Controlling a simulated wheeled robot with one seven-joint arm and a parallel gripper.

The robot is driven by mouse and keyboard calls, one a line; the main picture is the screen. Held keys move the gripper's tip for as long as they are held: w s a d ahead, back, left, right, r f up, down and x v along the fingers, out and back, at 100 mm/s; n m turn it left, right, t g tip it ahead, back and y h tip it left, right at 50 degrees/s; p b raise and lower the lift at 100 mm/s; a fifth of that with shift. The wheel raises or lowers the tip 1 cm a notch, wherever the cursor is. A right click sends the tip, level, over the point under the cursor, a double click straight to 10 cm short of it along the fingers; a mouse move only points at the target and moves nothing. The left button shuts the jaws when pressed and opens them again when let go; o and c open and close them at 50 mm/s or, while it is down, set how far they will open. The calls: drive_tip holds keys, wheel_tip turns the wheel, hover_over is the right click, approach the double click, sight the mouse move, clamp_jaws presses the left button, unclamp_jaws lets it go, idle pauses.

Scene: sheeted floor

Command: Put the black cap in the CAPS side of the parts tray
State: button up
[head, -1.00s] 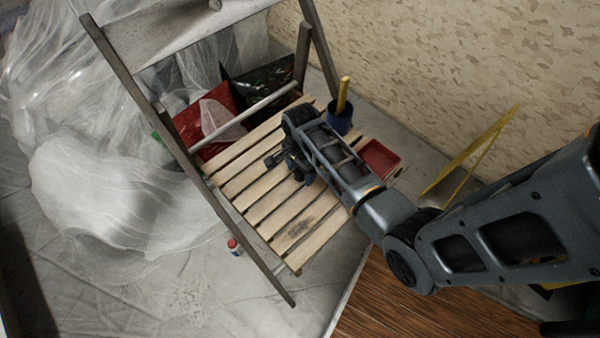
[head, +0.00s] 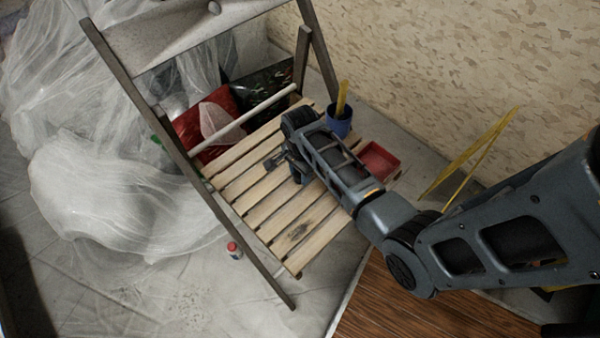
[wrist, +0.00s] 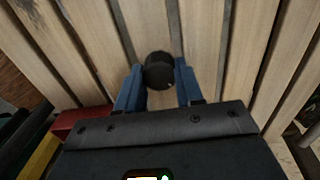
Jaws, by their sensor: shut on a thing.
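The black cap (wrist: 159,71) is between the two blue fingertips of my gripper (wrist: 159,84) in the wrist view, over the wooden slats. My gripper is shut on it. I cannot tell whether the cap still touches the slats. In the head view my gripper (head: 283,162) is over the slatted chair seat (head: 288,222), and the cap cannot be made out there. A red tray (head: 379,160) sits at the right end of the seat, partly hidden by my arm. Its red edge also shows at the lower left of the wrist view (wrist: 80,122). No CAPS label is readable.
A blue cup (head: 339,122) with a yellow-handled thing stands at the seat's back edge. The chair's dark frame (head: 190,165) rises at the left. A small red-and-white bottle (head: 234,250) stands on the sheeted floor.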

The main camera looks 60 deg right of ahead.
drive_tip(key=r, duration=0.3)
drive_tip(key=s+r+p, duration=0.1)
drive_tip(key=shift+d+r, duration=0.25)
drive_tip(key=shift+r, duration=0.05)
drive_tip(key=s+d+r+p, duration=0.1)
drive_tip(key=s+d+r, duration=0.4)
drive_tip(key=s, duration=0.4)
drive_tip(key=s+d+r+m+b, duration=0.2)
drive_tip(key=s+d+m+b, duration=0.15)
drive_tip(key=s+d, duration=1.25)
hover_over(375, 166)
drive_tip(key=shift+m, duration=0.45)
wheel_tip(375, 166, down, 7)
drive_tip(key=shift+d+f+b, duration=0.1)
drive_tip(key=shift+b, duration=0.25)
drive_tip(key=shift+f+b, duration=0.45)
drive_tip(key=shift+f, duration=1.5)
